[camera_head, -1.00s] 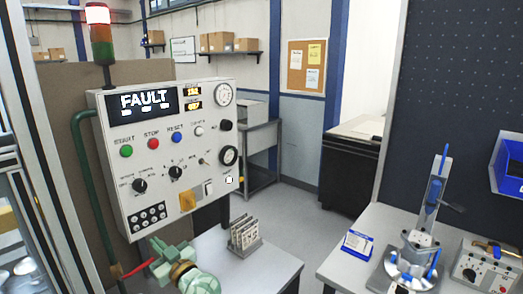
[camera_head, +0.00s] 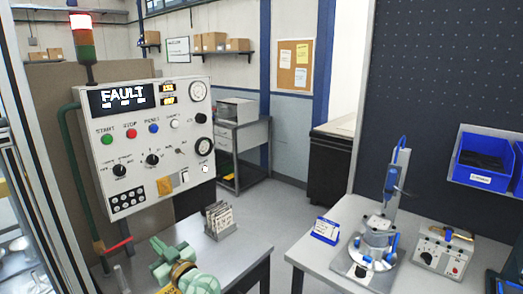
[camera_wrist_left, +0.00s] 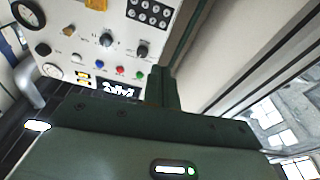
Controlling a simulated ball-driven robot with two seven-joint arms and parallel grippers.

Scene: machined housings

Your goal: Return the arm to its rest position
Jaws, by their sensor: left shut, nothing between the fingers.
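My left gripper (camera_head: 162,256), pale green, shows at the bottom of the head view. Its fingers are shut and empty. It is below the grey control panel (camera_head: 150,145) and left of the card rack (camera_head: 220,222); I see no contact with either. In the left wrist view, the shut green fingers (camera_wrist_left: 161,88) appear in front of the panel (camera_wrist_left: 75,30), which looks upside down there. The panel display reads FAULT. My right gripper does not show.
A green pipe (camera_head: 72,170) with a red handle (camera_head: 118,245) runs left of the panel. A right bench (camera_head: 315,262) holds a blue-handled press (camera_head: 377,245) and a control box (camera_head: 443,250). Blue bins (camera_head: 485,160) hang on the dark wall. Floor (camera_head: 285,215) shows between the benches.

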